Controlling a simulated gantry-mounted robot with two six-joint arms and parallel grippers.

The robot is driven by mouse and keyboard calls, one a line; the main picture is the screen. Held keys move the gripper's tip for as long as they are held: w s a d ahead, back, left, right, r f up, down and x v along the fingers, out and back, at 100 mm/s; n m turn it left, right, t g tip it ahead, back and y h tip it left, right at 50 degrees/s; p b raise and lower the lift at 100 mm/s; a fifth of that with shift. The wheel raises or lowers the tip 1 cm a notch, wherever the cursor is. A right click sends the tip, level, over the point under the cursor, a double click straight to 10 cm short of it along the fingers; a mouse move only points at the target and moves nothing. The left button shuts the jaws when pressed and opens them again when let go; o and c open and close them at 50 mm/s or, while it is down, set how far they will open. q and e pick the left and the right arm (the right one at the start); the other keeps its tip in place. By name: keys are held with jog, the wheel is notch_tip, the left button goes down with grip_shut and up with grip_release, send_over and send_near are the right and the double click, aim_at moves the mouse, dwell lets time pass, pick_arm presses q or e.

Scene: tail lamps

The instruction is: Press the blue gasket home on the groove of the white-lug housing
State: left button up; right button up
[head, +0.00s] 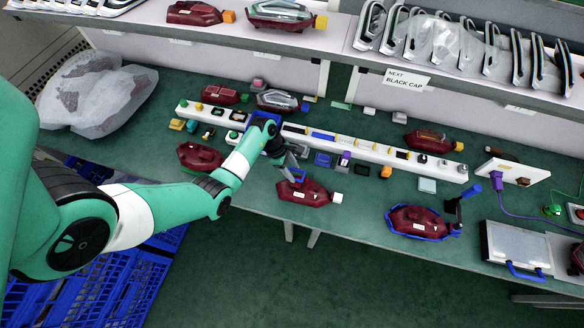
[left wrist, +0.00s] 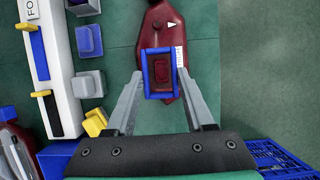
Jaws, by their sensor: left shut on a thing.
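The dark red housing with a white lug (head: 310,192) lies on the green bench, its lug at its right end in the head view. The housing also shows in the left wrist view (left wrist: 160,22), where its lug is out of frame. My left gripper (head: 291,172) is above the housing's left part. In the left wrist view its two fingers (left wrist: 160,78) are shut on the blue gasket (left wrist: 147,75), a rectangular frame. The red housing shows through the gasket's opening. I cannot tell whether the gasket touches the housing. My right gripper is not in view.
A long white rail (head: 400,156) with small coloured parts runs behind the housing. Another red housing (head: 202,157) lies left, and one sits in a blue-edged holder (head: 418,222) at right. A silver case (head: 515,247) stands farther right. Bench between the white-lug housing and holder is clear.

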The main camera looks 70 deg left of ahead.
pick_arm(q)
jog(key=shift+r+p, duration=0.1)
jog(key=shift+p, duration=0.2)
notch_tip(320, 180, down, 6)
jog(key=b, duration=0.4)
jog(key=shift+r, duration=0.15)
jog(key=shift+f+b, duration=0.2)
jog(key=shift+b, duration=0.2)
jog(key=shift+r, duration=0.1)
jog(key=shift+p, duration=0.45)
jog(key=shift+f+b, duration=1)
jog(key=shift+f, duration=0.2)
